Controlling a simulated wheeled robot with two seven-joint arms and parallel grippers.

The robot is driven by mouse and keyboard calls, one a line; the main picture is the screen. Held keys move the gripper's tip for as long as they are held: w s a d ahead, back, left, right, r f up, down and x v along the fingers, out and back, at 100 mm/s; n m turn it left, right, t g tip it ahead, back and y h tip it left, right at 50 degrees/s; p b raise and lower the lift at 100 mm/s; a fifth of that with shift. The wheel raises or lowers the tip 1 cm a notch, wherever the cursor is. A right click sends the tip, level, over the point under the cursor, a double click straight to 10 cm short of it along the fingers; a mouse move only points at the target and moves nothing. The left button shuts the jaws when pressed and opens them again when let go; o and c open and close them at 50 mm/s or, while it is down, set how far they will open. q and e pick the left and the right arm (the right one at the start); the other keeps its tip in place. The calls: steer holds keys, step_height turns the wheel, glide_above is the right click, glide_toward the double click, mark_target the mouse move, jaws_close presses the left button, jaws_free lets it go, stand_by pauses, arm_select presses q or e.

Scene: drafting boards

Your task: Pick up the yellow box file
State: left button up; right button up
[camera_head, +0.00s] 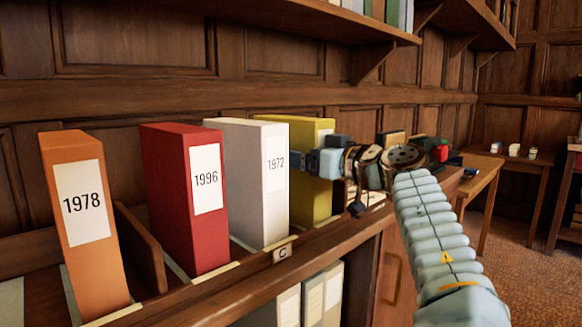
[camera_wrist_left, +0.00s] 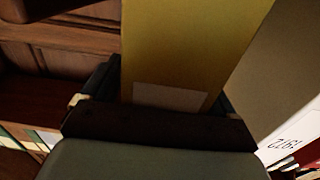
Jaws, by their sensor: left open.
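The yellow box file (camera_head: 312,205) stands upright on the shelf, to the right of the white 1972 file. My left gripper (camera_head: 318,160) is at its front face, partly covering it in the head view. In the left wrist view the yellow box file (camera_wrist_left: 190,45) fills the space between the two dark fingers of my left gripper (camera_wrist_left: 165,95), with a pale label low on its face. The jaws are open, one finger on each side of the file. Whether either finger touches it I cannot tell. My right gripper is not in view.
The white 1972 file (camera_head: 262,200) stands close by on the left, then the red 1996 file (camera_head: 180,235) and the orange 1978 file (camera_head: 95,265). A wooden shelf (camera_head: 310,12) hangs above. A side table (camera_head: 480,180) stands to the right.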

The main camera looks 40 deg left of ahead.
arm_select(q)
jaws_close()
stand_by(0.4)
steer(key=shift+r, duration=0.1)
